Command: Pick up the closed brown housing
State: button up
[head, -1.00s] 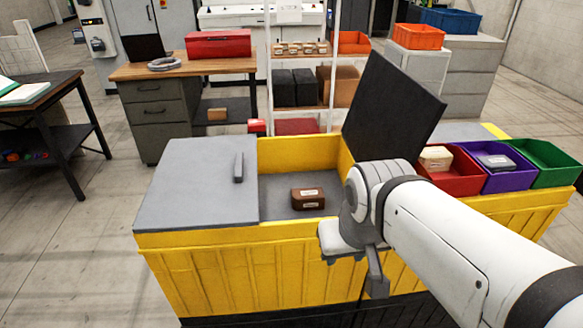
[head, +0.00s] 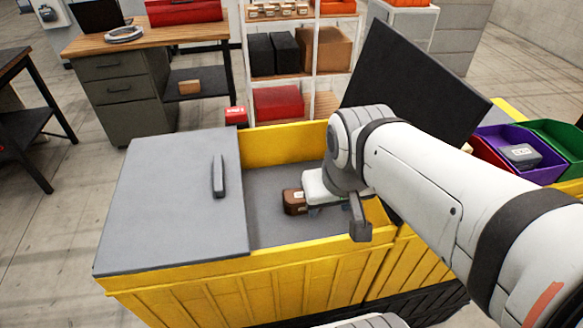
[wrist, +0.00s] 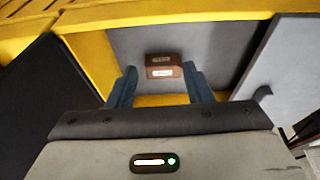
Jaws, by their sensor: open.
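The closed brown housing (head: 294,201) sits on the grey floor of the yellow bin's open compartment, with pale labels on it. In the wrist view the housing (wrist: 163,67) lies ahead of my gripper (wrist: 158,84), roughly centred between two blue fingers that stand apart. My gripper is open and empty. In the head view my gripper (head: 315,211) is just to the right of the housing, and my wrist hides part of the housing and most of the fingers. I cannot tell whether a finger touches the housing.
The yellow bin (head: 290,136) has walls around the compartment. A grey lid (head: 175,205) with a handle covers its left part. A raised black lid (head: 415,80) stands on the right, near my arm. Purple (head: 500,135) and green (head: 562,140) trays are farther right.

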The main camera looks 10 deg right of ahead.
aim_at(302, 200)
jog(key=o, duration=0.7)
jog(key=shift+g, duration=0.9)
jog(key=w+f, duration=0.1)
jog(key=w, duration=0.2)
jog(key=w+f+b, duration=0.1)
jog(key=w, duration=0.3)
jog(key=w+f, duration=0.2)
jog(key=w, duration=0.1)
jog(key=shift+w+f+b, duration=0.1)
jog(key=shift+w+b, duration=0.2)
jog(key=shift+w, duration=0.05)
jog(key=o, duration=0.4)
jog(key=shift+g, duration=0.8)
jog(key=w+f, duration=0.3)
jog(key=w, duration=0.1)
jog(key=w+f+b, duration=0.1)
jog(key=w+f, duration=0.3)
jog(key=shift+w+d+f, duration=0.1)
jog(key=shift+w, duration=0.05)
jog(key=shift+o, duration=0.2)
jog(key=shift+w+f, duration=0.1)
jog(key=shift+f, duration=0.2)
jog(key=shift+s+f+p, duration=0.2)
jog(key=shift+f+p, duration=0.65)
jog(key=shift+f, duration=2.95)
